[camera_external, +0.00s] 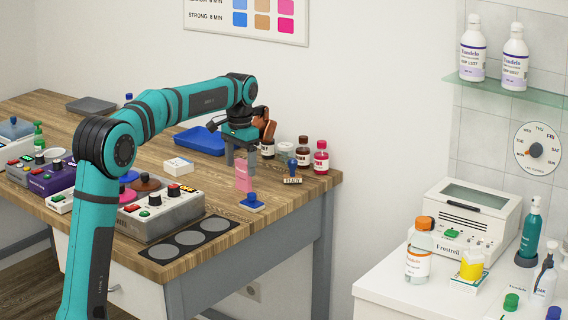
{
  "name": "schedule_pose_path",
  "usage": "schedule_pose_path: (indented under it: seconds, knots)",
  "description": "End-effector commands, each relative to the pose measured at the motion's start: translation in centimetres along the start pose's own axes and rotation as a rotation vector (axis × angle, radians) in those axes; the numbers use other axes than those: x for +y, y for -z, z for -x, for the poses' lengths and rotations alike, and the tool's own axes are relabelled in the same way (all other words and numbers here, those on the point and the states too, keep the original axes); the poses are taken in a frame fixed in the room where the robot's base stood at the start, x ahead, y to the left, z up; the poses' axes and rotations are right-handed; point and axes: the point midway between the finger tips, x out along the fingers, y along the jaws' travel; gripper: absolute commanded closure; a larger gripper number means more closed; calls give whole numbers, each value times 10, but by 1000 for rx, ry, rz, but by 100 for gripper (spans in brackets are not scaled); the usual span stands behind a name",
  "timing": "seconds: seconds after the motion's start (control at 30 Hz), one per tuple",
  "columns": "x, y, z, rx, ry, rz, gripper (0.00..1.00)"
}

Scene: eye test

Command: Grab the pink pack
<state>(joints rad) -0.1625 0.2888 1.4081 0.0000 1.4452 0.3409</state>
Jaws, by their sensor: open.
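The pink pack (243,178) stands upright on the wooden table, near its right front part. My gripper (241,158) points down over the pack from above. Its fingers are open and reach down to about the pack's top. I cannot tell from this one view whether the pack's top is between the fingers or just behind or in front of them.
A blue-handled stamp (252,202) stands close in front of the pack. A READY stamp (292,172) and several small bottles (320,158) stand to the right. A white box (179,166) and a grey control box (162,212) lie left. A blue tray (200,141) is behind.

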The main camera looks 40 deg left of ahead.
Motion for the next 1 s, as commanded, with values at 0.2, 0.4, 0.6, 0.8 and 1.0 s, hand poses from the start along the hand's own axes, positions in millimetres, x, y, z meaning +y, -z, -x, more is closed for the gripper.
schedule_pose_path:
  seconds: [0.2, 0.4, 0.6, 0.8, 1.0]
  knots:
    - [1, 2, -9, 0, 0, 0, 25]
    - [3, 8, -34, -2, -1, -1, 25]
    - [2, 8, -54, 0, 0, 0, 25]
    - [2, 8, -54, 1, 0, 0, 25]
    - [2, 8, -54, 1, 0, 0, 62]
